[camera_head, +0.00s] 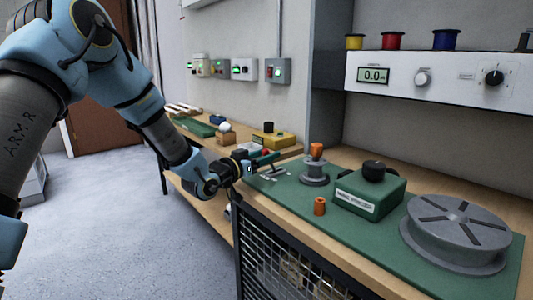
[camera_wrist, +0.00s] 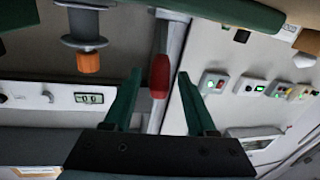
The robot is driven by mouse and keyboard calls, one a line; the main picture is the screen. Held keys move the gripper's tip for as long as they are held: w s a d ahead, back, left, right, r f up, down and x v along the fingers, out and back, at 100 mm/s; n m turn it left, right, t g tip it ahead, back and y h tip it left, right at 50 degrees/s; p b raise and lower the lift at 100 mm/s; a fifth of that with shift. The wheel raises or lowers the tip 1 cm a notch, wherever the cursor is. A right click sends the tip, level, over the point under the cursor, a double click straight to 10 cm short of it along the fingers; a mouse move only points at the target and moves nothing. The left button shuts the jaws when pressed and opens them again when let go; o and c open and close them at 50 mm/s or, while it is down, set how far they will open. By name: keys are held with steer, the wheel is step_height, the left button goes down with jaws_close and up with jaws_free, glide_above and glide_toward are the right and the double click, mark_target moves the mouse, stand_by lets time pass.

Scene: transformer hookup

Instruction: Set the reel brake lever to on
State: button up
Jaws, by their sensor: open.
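My gripper (camera_head: 266,159) is open above the far left end of the green mat, its green fingers pointing right. In the wrist view its fingertips (camera_wrist: 160,74) stand on either side of a red, rounded handle (camera_wrist: 160,77), with a gap on both sides. The handle sits on a grey stem and looks like the brake lever's grip. In the camera_head view the lever is mostly hidden by my gripper, and its on/off marking cannot be read. A large grey reel (camera_head: 455,233) lies at the mat's right end.
A small grey spool stand with an orange top (camera_head: 316,150), an orange cylinder (camera_head: 320,206) and a green box with a black knob (camera_head: 370,190) stand right of my gripper. A yellow box (camera_head: 275,139) is behind it. A meter shelf (camera_head: 440,80) overhangs the right side.

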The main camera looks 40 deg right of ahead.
steer(key=shift+d, duration=0.35)
jaws_close()
stand_by(1.2)
